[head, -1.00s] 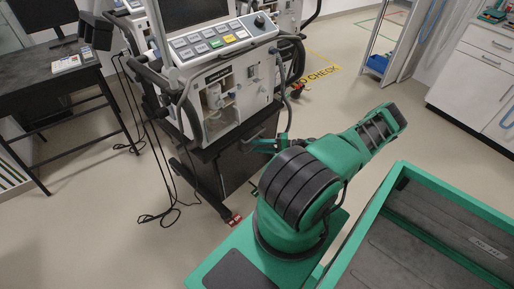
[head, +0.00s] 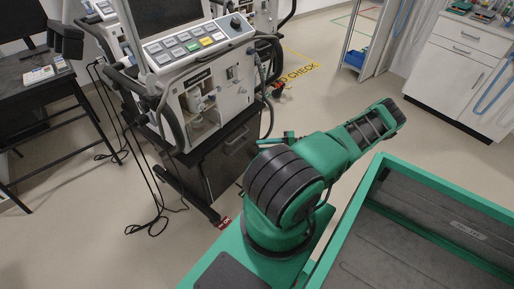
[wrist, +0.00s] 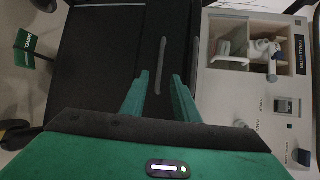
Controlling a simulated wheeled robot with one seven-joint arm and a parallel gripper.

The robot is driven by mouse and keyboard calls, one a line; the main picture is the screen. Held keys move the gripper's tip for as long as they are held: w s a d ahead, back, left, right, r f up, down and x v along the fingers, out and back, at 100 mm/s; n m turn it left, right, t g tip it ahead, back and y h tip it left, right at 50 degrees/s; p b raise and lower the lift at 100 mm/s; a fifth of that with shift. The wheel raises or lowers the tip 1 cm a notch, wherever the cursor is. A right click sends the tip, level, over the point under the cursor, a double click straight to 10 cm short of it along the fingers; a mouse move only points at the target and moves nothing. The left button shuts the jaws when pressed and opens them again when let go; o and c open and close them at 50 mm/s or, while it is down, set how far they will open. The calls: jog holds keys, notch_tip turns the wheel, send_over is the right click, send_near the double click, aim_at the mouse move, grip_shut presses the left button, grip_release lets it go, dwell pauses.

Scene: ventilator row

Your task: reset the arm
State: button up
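My gripper (wrist: 159,98) shows in the wrist view with its two green fingers apart and nothing between them. Beyond the fingers is the dark front of the ventilator cart. In the head view only a small green part of my gripper (head: 276,140) shows past my arm, close to the cart. My green and black arm is folded over my base, with its elbow out to the right. The ventilator (head: 208,84) stands on its dark cart (head: 228,150). Its open compartment (wrist: 240,48) with a white and blue fitting (wrist: 264,50) is right of my gripper in the wrist view.
My green-rimmed tray is empty at the lower right. A dark table (head: 35,90) stands at the left, with black cables (head: 150,190) hanging to the floor beside the cart. A white cabinet (head: 465,70) is at the back right. Open floor lies between cart and cabinet.

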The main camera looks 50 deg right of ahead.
dwell(0.6)
jog(key=a+r+n+g+h, duration=0.15)
jog(key=a+r+g, duration=0.35)
jog(key=r, duration=0.5)
jog(key=a+r+n+g+h, duration=0.1)
jog(key=a+r+n+g, duration=0.3)
jog(key=r, duration=0.6)
jog(key=a+r+n+g+h, duration=0.1)
jog(key=a+r+g+h, duration=0.1)
jog(key=a+r+g, duration=0.65)
jog(key=s+a+r+t+h, duration=0.2)
jog(key=s+a+r, duration=0.3)
jog(key=s+r, duration=0.2)
jog(key=s+a+r+t+h, duration=0.1)
jog(key=s+a+r+t, duration=0.1)
jog(key=s+a+r, duration=0.3)
notch_tip(320, 180, up, 4)
jog(key=shift+s+a+h, duration=0.3)
jog(key=shift+s+h, duration=0.05)
jog(key=shift+s, duration=0.9)
